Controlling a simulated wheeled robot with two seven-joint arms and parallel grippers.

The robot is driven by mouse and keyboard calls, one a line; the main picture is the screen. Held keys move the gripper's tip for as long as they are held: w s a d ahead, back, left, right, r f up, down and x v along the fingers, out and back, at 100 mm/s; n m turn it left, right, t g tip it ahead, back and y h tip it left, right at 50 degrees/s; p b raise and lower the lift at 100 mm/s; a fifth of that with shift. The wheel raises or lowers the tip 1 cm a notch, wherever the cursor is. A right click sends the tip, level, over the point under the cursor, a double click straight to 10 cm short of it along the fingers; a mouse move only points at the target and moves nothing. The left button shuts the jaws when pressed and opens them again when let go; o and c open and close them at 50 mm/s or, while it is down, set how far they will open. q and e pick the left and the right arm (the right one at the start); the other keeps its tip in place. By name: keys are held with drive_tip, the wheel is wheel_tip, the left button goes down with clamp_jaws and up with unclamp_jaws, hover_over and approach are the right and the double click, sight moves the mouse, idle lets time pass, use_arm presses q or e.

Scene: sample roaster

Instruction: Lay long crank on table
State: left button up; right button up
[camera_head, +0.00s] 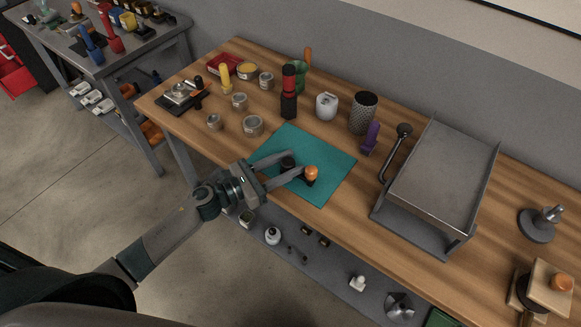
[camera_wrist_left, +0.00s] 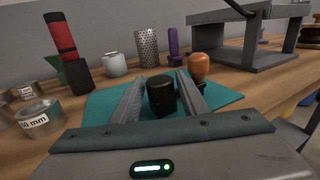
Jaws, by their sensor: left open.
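My left gripper (camera_head: 294,163) is open low over the teal mat (camera_head: 333,178). Its fingers, also in the left wrist view (camera_wrist_left: 160,82), stand either side of a black cylindrical piece (camera_wrist_left: 162,97), with no clear grip on it. An orange knob on a dark base (camera_head: 311,174) stands just outside the right finger. Whether a bar joins the knob and the black piece is hidden by that finger. A long dark crank-like bar with a round black end (camera_head: 404,131) stands beside the grey metal stand (camera_head: 445,175); I cannot tell which is the long crank. My right gripper is out of view.
Behind the mat stand a red-and-black cylinder (camera_head: 289,98), a white jar (camera_head: 327,106), a perforated metal cylinder (camera_head: 363,113) and a purple-handled item (camera_head: 370,138). Several small tins (camera_head: 253,126) stand left. The mat's right part and the table's front strip are clear.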

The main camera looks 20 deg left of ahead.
sight(291, 162)
use_arm(q)
drive_tip(key=c, duration=0.8)
clamp_jaws()
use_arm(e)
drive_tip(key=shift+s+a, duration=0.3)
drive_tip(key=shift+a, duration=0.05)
use_arm(q)
drive_tip(key=shift+r, duration=0.25)
